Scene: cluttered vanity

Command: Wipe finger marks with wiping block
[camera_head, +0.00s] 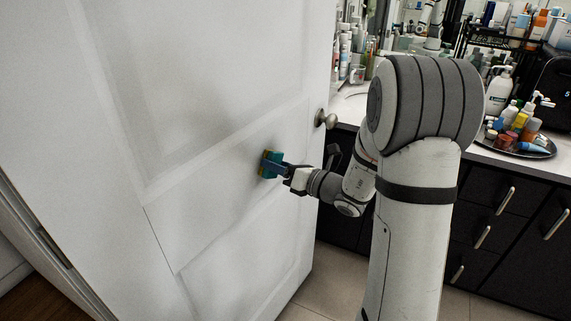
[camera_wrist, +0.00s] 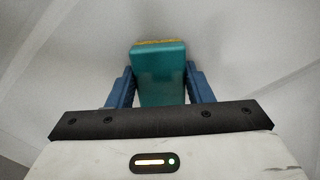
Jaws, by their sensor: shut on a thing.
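The wiping block (camera_head: 270,164) is teal with a yellow edge. My gripper (camera_head: 279,168) is shut on it and holds it up to the face of the white door (camera_head: 220,100). In the wrist view the wiping block (camera_wrist: 160,78) sits between the two blue fingers of my gripper (camera_wrist: 160,88), its yellow edge at the far end by the door. I cannot tell whether it touches the surface. Faint grey smudges (camera_head: 235,145) show on the door around the block; I cannot tell marks from shading.
A round door knob (camera_head: 326,119) sits right of the block, above my wrist. Behind the door, a counter (camera_head: 510,163) holds a black tray (camera_head: 519,150) of bottles and a white pump bottle (camera_head: 498,92). Dark drawers (camera_head: 490,215) stand below. The door's left part is clear.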

